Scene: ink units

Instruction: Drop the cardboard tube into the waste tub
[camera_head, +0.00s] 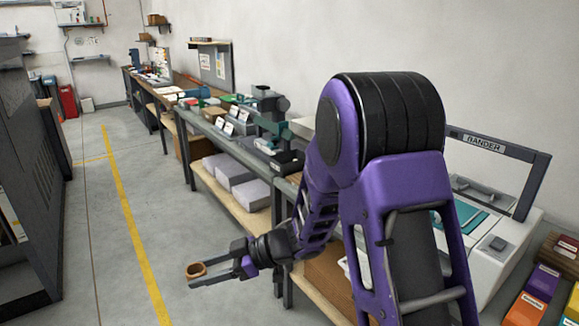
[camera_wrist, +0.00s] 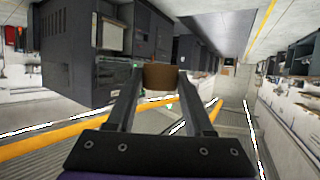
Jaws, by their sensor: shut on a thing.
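The cardboard tube (camera_head: 195,270) is a short, brown, hollow piece held at the tip of my gripper (camera_head: 215,272). My gripper is shut on it, out over the grey aisle floor in the head view. The tube also shows in the wrist view (camera_wrist: 160,77), between the two fingertips of my gripper (camera_wrist: 160,84). Its open end faces up in the head view. I cannot make out the waste tub for certain in either view.
A long workbench (camera_head: 238,152) with boxes and machines runs along the right wall. A dark cabinet (camera_head: 35,180) stands at the left. A banding machine (camera_head: 490,240) is at the right. The aisle with a yellow floor line (camera_head: 130,220) is clear.

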